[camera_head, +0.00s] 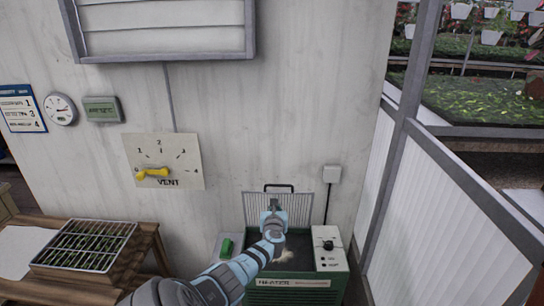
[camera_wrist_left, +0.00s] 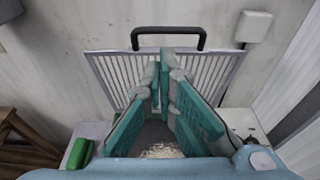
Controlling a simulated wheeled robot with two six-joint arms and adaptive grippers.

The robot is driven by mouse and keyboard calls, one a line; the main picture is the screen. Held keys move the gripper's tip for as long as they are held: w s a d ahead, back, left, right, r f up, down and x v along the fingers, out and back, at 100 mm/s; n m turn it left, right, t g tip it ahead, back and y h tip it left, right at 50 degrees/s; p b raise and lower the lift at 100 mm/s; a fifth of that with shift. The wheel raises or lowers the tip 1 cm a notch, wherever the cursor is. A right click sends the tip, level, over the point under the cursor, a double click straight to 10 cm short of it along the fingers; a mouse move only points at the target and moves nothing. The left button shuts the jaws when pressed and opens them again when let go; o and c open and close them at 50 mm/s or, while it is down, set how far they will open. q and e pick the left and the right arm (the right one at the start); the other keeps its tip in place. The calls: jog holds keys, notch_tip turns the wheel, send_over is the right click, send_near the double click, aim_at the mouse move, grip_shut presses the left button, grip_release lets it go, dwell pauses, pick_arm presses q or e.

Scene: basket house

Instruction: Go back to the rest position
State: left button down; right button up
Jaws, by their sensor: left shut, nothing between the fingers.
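My left gripper (camera_head: 275,204) reaches over the open top of the green heater (camera_head: 290,295) in the head view. In the left wrist view the left gripper (camera_wrist_left: 163,72) has its teal fingers together at the tips, with nothing between them. The heater's slatted lid (camera_wrist_left: 105,72) stands raised behind the fingers, with a black handle (camera_wrist_left: 168,31) along its top edge. Pale material (camera_wrist_left: 162,150) lies inside the heater below the gripper. My right gripper is not in view.
A green object (camera_head: 226,246) lies on a light surface left of the heater. A wooden table (camera_head: 150,240) with a seedling tray (camera_head: 84,245) stands at the left. The vent dial (camera_head: 163,161) with its yellow pointer is on the wall. A translucent panel (camera_head: 440,230) bounds the right side.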

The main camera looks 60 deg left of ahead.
pick_arm(q)
jog(key=v, duration=0.1)
jog(key=b+v, duration=0.1)
jog(key=v, duration=0.1)
jog(key=shift+d+r, duration=0.2)
jog(key=shift+r, duration=0.2)
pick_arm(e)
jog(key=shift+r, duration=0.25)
